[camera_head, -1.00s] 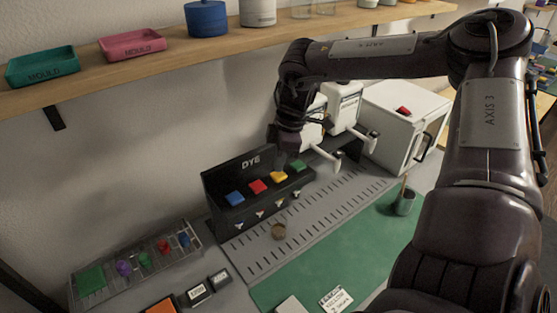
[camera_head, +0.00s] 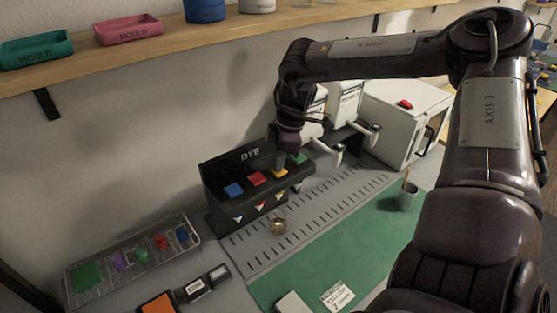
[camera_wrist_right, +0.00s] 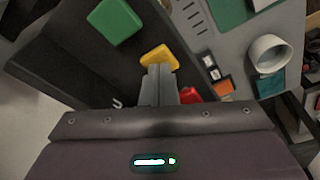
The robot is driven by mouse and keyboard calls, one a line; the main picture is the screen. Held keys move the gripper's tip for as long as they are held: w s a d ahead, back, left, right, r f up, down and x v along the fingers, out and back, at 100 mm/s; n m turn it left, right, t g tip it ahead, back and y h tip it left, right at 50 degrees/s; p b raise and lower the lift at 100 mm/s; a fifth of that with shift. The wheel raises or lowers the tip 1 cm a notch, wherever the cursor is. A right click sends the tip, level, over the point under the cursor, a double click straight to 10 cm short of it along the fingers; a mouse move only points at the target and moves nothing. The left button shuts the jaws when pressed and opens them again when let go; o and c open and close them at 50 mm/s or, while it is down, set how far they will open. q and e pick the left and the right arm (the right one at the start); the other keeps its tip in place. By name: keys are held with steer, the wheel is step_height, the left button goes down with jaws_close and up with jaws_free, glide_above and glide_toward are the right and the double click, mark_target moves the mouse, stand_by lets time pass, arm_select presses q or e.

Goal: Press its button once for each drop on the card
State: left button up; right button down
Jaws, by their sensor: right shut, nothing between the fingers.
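The black DYE dispenser (camera_head: 250,155) has a row of blue (camera_head: 234,190), red (camera_head: 257,178), yellow (camera_head: 280,172) and green (camera_head: 298,158) buttons. My right gripper (camera_head: 281,164) is shut and empty, pointing down with its tips at the yellow button. In the right wrist view its fingertips (camera_wrist_right: 160,72) overlap the yellow button's edge (camera_wrist_right: 158,54); I cannot tell how far it is pressed. A small round cup (camera_head: 278,227) stands in front of the dispenser. The white card (camera_head: 337,296) lies on the green mat; its writing is too small to read. My left gripper is out of view.
A wire rack (camera_head: 135,262) with several coloured pieces stands at the left. Two small dark labelled blocks (camera_head: 195,290) and an orange item (camera_head: 158,304) lie nearby. White machines stand right of the dispenser, with a pot (camera_head: 407,198) on the green mat (camera_head: 365,240).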

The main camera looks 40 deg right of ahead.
steer(key=shift+a+p+v, duration=0.2)
steer(key=shift+p+v, duration=0.6)
steer(key=shift+v, duration=0.45)
steer(key=shift+w, duration=0.15)
steer(key=shift+f, duration=0.1)
steer(key=shift+b+x, duration=1.15)
steer(key=shift+b, duration=0.1)
steer(key=shift+d, duration=0.2)
steer(key=shift+a+p+v, duration=0.2)
steer(key=shift+p+v, duration=0.65)
steer(key=shift+v, duration=0.35)
